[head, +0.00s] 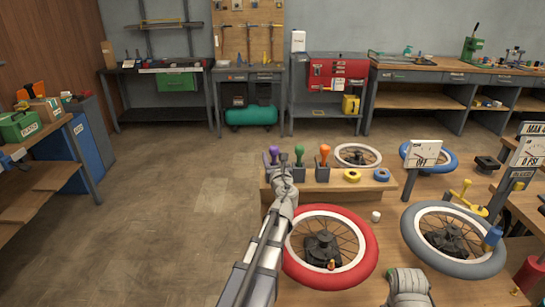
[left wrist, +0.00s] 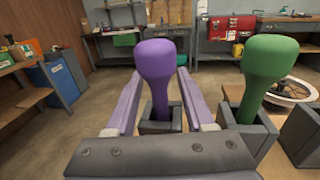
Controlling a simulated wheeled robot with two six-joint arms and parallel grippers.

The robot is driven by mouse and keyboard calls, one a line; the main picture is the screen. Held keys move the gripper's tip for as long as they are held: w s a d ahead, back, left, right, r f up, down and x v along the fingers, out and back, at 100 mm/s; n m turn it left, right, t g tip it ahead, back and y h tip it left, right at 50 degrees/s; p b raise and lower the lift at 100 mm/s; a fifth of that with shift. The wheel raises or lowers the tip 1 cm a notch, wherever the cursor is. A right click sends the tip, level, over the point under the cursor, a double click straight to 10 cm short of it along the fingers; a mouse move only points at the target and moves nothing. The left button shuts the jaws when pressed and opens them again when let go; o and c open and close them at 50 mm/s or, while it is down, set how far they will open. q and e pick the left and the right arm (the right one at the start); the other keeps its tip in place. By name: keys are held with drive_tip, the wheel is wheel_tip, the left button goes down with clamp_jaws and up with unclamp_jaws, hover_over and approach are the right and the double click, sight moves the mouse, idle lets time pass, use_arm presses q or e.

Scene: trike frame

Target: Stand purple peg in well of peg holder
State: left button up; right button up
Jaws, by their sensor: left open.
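The purple peg (head: 273,153) stands about upright, its lower end in the dark square block of the peg holder (head: 268,169). It also shows in the left wrist view (left wrist: 165,65), with the block (left wrist: 153,127) below it. My left gripper (head: 284,159) is open, its fingers on both sides of the peg with gaps to it. The peg's foot inside the block is hidden.
A green peg (head: 299,153) and an orange peg (head: 325,158) stand in blocks to the right. A yellow ring (head: 352,175) and a blue ring (head: 381,175) lie beside them. A red-tyred wheel (head: 362,254) lies in front. Open floor is to the left.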

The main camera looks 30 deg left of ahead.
sight(274, 161)
use_arm(q)
drive_tip(key=v, duration=0.7)
idle(0.5)
